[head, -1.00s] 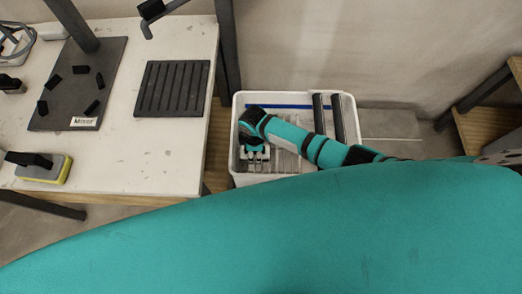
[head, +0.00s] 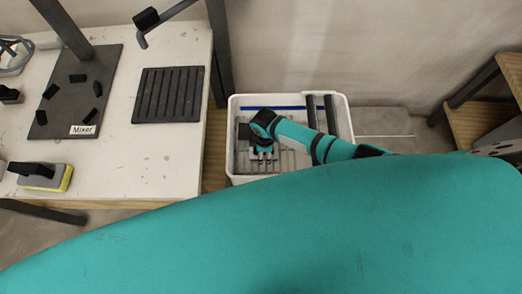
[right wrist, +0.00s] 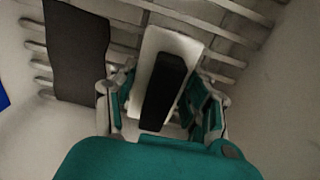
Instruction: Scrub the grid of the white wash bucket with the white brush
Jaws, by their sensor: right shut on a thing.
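The white wash bucket (head: 238,178) stands on the floor right of the table in the head view. Its grid (head: 288,160) of light bars lies inside; the bars also show in the right wrist view (right wrist: 228,58). My right gripper (head: 264,160) is down inside the bucket over the grid. In the right wrist view it is shut on the white brush (right wrist: 157,48), by its black handle (right wrist: 165,92). The brush lies over the grid bars; its underside is hidden, so I cannot tell whether it touches them. My left gripper is not in view.
A dark flat piece (right wrist: 78,55) lies over the grid beside the brush. Two dark rollers (head: 330,115) span the bucket's right side. On the table (head: 170,165) are a ribbed black mat (head: 168,95), a mixer stand base and a yellow-grey sponge float (head: 42,176).

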